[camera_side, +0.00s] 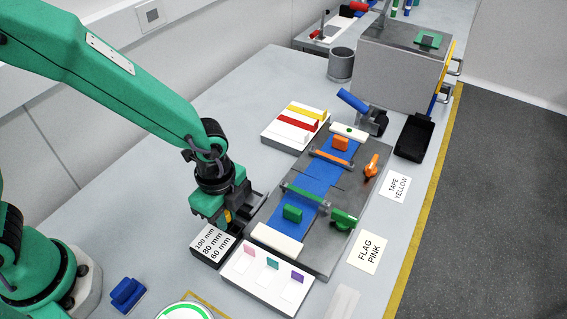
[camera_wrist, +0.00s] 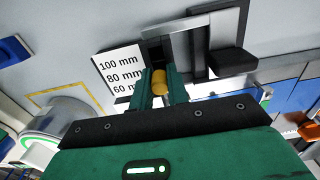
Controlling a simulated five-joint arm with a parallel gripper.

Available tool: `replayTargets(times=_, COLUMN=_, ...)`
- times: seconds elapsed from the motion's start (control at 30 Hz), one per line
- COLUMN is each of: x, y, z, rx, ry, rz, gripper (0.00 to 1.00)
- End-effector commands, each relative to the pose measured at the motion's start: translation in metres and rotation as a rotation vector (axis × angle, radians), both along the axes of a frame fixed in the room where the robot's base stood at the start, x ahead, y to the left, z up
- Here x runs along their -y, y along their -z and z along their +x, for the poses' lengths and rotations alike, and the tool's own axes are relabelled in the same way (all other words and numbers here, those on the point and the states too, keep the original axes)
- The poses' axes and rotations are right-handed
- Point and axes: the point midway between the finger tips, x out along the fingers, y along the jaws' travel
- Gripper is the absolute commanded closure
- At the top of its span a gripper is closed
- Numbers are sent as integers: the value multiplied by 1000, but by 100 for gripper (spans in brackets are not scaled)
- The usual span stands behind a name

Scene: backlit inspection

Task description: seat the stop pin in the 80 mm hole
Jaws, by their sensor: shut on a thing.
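My gripper (camera_wrist: 160,88) is shut on the stop pin (camera_wrist: 159,82), a short yellow-brass piece between its two green fingers. In the side view my gripper (camera_side: 230,222) is low at the near left end of the fixture, and a bit of the yellow pin (camera_side: 228,215) shows. The dark stop block (camera_side: 207,262) carries a white label (camera_side: 211,242) reading 100 mm, 80 mm and 60 mm; the label also shows in the wrist view (camera_wrist: 120,70), left of the fingers. My fingers are beside the label's rows. The holes are hidden, and I cannot tell whether the pin's lower end is in one.
A grey fixture (camera_side: 262,222) with blue strip and green and orange clamps lies right of my gripper. A white tray of coloured flags (camera_side: 250,292) stands in front, and a tray of tape strips (camera_side: 272,135) behind. A blue block (camera_side: 127,294) lies near my base.

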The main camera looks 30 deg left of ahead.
Motion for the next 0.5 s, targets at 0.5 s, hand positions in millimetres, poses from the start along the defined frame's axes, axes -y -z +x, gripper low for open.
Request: replayTargets(times=0.5, x=0, y=3, z=0, rx=0, ry=0, rz=0, gripper=62)
